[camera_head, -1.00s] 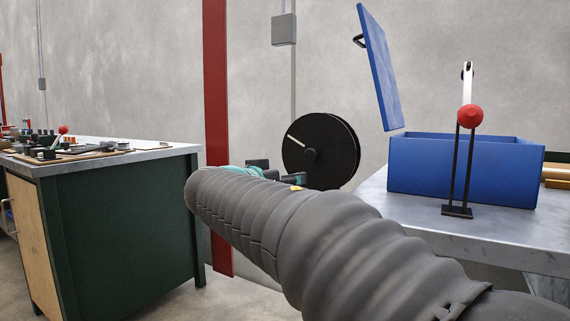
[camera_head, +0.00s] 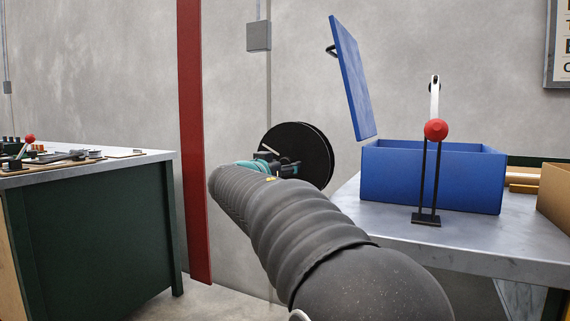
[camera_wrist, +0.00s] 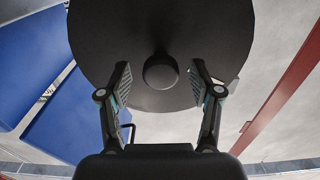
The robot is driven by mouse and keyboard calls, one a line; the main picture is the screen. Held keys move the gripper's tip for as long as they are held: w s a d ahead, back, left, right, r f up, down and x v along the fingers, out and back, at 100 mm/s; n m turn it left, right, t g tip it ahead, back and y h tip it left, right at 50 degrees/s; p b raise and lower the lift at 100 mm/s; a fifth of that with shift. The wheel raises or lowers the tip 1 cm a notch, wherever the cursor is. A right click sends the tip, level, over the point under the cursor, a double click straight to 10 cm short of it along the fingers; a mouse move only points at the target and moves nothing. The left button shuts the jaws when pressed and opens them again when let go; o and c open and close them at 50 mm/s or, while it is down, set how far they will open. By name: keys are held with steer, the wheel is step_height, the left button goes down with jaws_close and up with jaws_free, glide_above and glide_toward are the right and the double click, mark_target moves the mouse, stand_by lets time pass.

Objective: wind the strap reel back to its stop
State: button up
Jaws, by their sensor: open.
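The strap reel (camera_head: 314,150) is a black disc mounted in front of the grey wall, left of the blue box. In the wrist view the reel (camera_wrist: 110,35) fills the upper middle, with its round black hub knob (camera_wrist: 160,71) between my fingers. My gripper (camera_wrist: 160,80) is open, one finger on each side of the knob, and I see gaps on both sides. In the head view my gripper (camera_head: 277,165) is in front of the reel's lower left and hides part of it, including the knob.
An open blue box (camera_head: 430,180) with raised lid stands on the metal table (camera_head: 470,238) at right. A red-knobbed lever (camera_head: 435,130) stands before it. A red post (camera_head: 192,140) is left of my arm. A green workbench (camera_head: 95,235) is further left.

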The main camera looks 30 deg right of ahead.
steer(key=shift+x, duration=0.9)
jaws_close()
steer(key=shift+a, duration=0.1)
steer(key=shift+w, duration=0.1)
